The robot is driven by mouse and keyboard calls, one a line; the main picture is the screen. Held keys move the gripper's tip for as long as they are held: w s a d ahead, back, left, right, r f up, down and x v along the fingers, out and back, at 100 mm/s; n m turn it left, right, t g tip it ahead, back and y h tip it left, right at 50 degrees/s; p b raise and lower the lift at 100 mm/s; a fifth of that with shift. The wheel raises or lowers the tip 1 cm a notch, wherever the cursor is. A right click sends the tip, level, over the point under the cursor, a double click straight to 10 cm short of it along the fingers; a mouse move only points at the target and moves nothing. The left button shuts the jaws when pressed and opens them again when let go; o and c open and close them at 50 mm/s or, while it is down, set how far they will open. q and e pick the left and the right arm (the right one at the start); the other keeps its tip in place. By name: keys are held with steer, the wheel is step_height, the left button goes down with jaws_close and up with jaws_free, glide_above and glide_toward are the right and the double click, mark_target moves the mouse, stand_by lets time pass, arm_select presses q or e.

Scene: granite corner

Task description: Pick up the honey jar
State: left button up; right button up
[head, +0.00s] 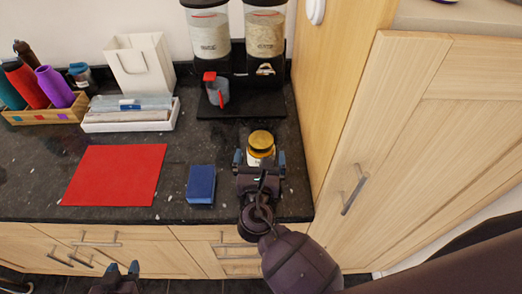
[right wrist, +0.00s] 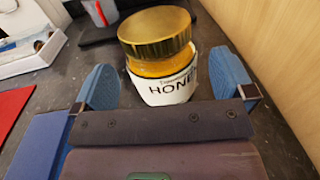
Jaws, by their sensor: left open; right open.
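The honey jar (head: 261,146) stands upright on the dark granite counter, with a gold lid and a white label. In the right wrist view the jar (right wrist: 165,65) shows "HONEY" lettering partly, just ahead of the fingers. My right gripper (head: 259,160) is open, with one blue fingertip to each side of the jar's near side. In the right wrist view the fingers (right wrist: 168,88) are apart and the jar is between and slightly beyond them; I cannot tell if either touches it. My left gripper (head: 123,268) is open and empty, low in front of the cabinets.
A blue box (head: 201,185) lies left of my right gripper, and a red mat (head: 116,174) further left. A dispenser stand (head: 240,104) with a grey cup (head: 218,92) is behind the jar. A tall wooden cabinet (head: 395,130) bounds the right side.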

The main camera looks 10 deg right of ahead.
mark_target(261, 146)
steer(key=x, duration=0.3)
steer(key=shift+w, duration=0.15)
arm_select(q)
steer(key=shift+w+r, duration=0.1)
steer(key=shift+r, duration=0.2)
arm_select(e)
steer(key=shift+r, duration=0.1)
steer(key=c, duration=1.2)
steer(key=shift+r, duration=0.45)
steer(key=shift+c, duration=0.2)
step_height(261, 146, up, 9)
steer(key=p, duration=0.2)
steer(key=shift+p, duration=0.35)
arm_select(q)
steer(key=shift+r+p+v, duration=0.25)
steer(key=shift+p+v, duration=0.45)
steer(key=shift+v, duration=0.4)
arm_select(e)
step_height(261, 146, up, 10)
